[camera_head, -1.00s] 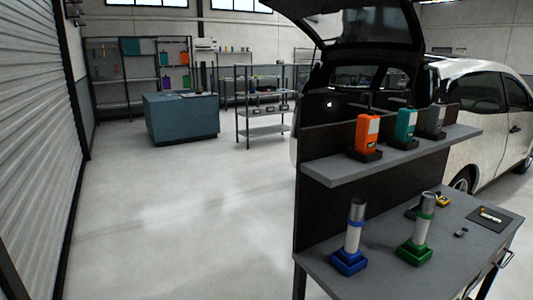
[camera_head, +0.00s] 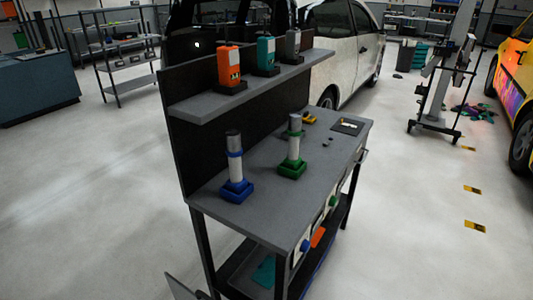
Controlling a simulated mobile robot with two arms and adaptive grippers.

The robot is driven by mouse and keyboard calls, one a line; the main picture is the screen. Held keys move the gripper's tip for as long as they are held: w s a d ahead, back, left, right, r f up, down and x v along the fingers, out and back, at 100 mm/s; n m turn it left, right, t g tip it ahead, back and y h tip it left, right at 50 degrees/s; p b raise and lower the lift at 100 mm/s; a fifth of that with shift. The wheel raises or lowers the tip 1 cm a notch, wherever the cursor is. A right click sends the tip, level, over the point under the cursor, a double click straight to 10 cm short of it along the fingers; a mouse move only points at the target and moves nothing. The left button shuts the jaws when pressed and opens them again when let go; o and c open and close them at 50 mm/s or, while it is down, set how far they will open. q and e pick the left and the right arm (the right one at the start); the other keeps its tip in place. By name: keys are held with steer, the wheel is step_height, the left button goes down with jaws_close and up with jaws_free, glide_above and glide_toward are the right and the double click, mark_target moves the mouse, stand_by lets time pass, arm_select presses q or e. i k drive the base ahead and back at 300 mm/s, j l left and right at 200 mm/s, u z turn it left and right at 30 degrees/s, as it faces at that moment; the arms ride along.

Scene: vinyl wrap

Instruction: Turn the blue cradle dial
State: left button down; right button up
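The blue cradle (camera_head: 236,191) stands on the grey workbench top (camera_head: 262,215), near its left end. It holds an upright pale roll with a blue ring and a dark top. A small round blue dial (camera_head: 305,245) sits on the front face of the bench, below the top edge. A green dial (camera_head: 333,202) is farther along the same face. The green cradle (camera_head: 292,167) with a similar upright roll stands behind and right of the blue one. Neither of my grippers is in view.
A shelf (camera_head: 190,110) above the bench carries orange, teal and grey containers. A dark mat (camera_head: 347,126) lies at the bench's far end. A lower shelf holds orange and teal items. A white car stands behind.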

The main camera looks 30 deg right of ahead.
mark_target(305, 245)
steer(key=z, duration=1.25)
